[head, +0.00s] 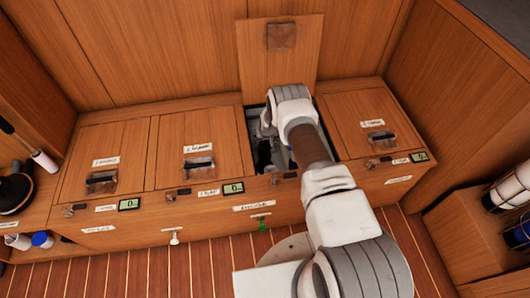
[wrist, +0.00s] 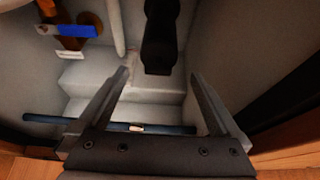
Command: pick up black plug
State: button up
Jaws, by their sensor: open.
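A black, roughly cylindrical object (wrist: 160,36), which may be the black plug, stands at the top middle of the wrist view; its upper end is cut off. My gripper (wrist: 160,76) is open and empty, its two fingers spread below this object in the picture, apart from it. In the head view my arm reaches into the open locker compartment (head: 257,107) and hides much of its inside. A dark shape (head: 263,154) shows in there, but I cannot tell what it is.
The compartment has pale stepped walls. A brown fitting with a blue handle (wrist: 78,31) sits at upper left in the wrist view. A dark blue bar (wrist: 50,121) crosses near the fingers' base. The raised wooden lid (head: 278,65) stands behind; closed lids lie either side.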

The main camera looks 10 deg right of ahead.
aim_at(265, 142)
jog(key=shift+b+x, duration=1.85)
jog(key=shift+x, duration=0.95)
jog(key=shift+d, duration=0.1)
jog(key=shift+c, duration=0.2)
jog(key=c, duration=1.4)
